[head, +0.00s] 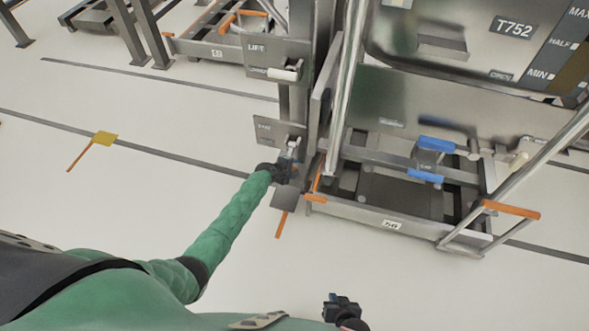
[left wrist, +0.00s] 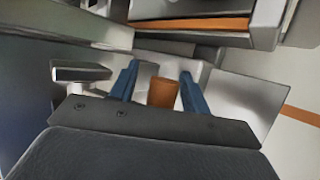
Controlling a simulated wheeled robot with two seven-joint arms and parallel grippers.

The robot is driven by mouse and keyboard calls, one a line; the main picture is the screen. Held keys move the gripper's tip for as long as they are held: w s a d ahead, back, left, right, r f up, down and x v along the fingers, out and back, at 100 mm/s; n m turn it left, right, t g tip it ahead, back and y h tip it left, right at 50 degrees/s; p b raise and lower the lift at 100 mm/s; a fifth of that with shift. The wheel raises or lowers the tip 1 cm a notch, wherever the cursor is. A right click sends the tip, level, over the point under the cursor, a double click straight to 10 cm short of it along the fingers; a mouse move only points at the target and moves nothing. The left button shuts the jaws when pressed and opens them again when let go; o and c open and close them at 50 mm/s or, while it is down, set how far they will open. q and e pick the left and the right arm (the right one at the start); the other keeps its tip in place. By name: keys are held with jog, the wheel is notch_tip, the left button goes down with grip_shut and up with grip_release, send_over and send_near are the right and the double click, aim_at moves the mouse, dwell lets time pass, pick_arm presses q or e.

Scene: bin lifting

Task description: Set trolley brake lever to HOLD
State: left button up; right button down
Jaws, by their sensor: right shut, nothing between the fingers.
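The metal trolley (head: 350,207) stands at right with a numbered plate on its front rail. Left of it, a grey panel (head: 265,129) with a small, hard-to-read label sits on a post, with a small pale handle at its right edge. My left gripper (head: 289,166) is just below that panel, beside the trolley's left end. In the left wrist view its blue fingers (left wrist: 158,90) are apart, with an orange piece (left wrist: 162,93) showing between them; I see no grip on it. I cannot tell which part is the brake lever. My right gripper (head: 342,302) is shut and empty, low in the head view.
A LIFT panel (head: 277,52) with a pale handle is higher on the post. A bin (head: 470,35) marked T752 hangs above the trolley. A slanted metal bar (head: 346,85) rises close to my left gripper. The floor at left is mostly clear.

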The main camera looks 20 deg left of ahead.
pick_arm(q)
jog(key=shift+s, duration=0.1)
jog(key=p+v, duration=0.1)
jog(key=v, duration=0.6)
jog(key=shift+s+a+r+p, duration=0.15)
jog(key=shift+s+r+p, duration=0.05)
jog(key=shift+p, duration=0.2)
dwell(0.6)
jog(key=shift+m, duration=0.3)
